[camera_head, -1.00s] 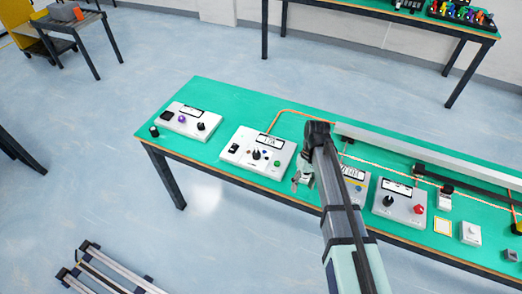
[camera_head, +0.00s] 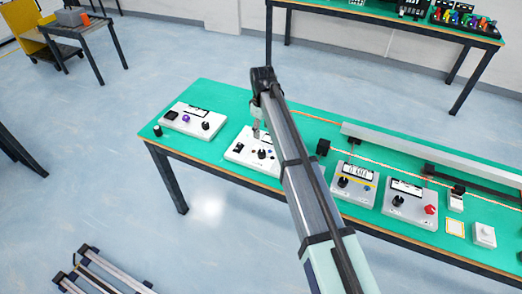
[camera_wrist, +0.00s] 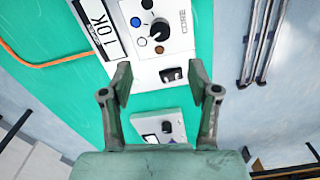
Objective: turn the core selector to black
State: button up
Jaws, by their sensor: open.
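The core selector is a black knob (camera_wrist: 160,30) on a white control box (camera_head: 236,150), next to the printed word CORE in the wrist view. White, blue and brown dots lie around the knob; which dot its pointer faces I cannot tell. The knob also shows small in the head view (camera_head: 262,154). My gripper (camera_wrist: 160,82) is open and empty above this box, its fingertips framing a black rocker switch (camera_wrist: 172,74) rather than the knob. In the head view my gripper (camera_head: 256,132) hangs over the box, and my arm hides the box's right part.
A display (camera_wrist: 97,27) sits beside the knob. Another white box (camera_head: 190,122) stands to the left, two more (camera_head: 352,184) (camera_head: 408,204) to the right. An orange cable (camera_wrist: 45,63) lies on the green table. A grey rail (camera_head: 420,152) runs along the back right.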

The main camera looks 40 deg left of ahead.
aim_at(262, 152)
notch_tip(262, 152, down, 12)
jog(key=p, duration=0.3)
jog(key=shift+f, duration=0.2)
jog(key=c, duration=1.2)
